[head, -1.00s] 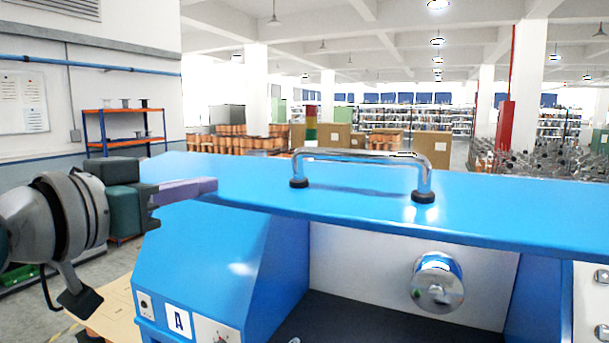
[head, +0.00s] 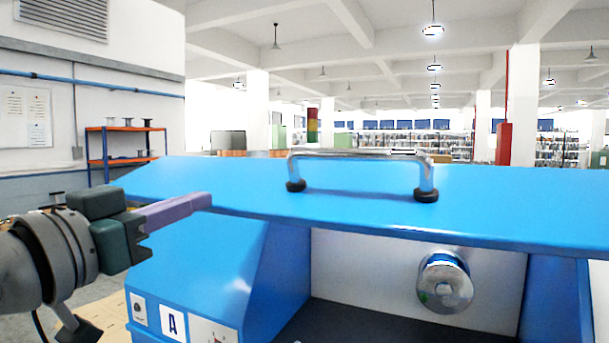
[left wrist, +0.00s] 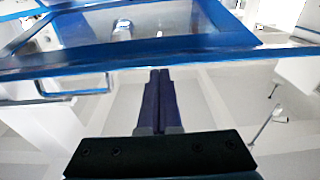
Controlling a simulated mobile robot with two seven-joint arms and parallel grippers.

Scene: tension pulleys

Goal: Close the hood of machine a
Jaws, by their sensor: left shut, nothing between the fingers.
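Machine a (head: 205,270) is a blue housing with an "A" label at its lower left front. Its blue hood (head: 240,200) stands open above a dark-floored interior. A chrome handle (head: 360,156) with black feet sits on top of the hood. My left gripper (head: 210,200) is shut and empty, its purple fingers at the hood's left part, left of the handle. I cannot tell whether they touch it. In the left wrist view the shut fingers (left wrist: 160,75) point at the hood's blue edge (left wrist: 215,57), with the handle (left wrist: 75,94) to the left. My right gripper is out of view.
A round chrome knob (head: 444,283) sits on the white inner wall of the machine. An orange shelf rack (head: 125,145) stands by the left wall. Pillars and stocked shelves are far behind the machine.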

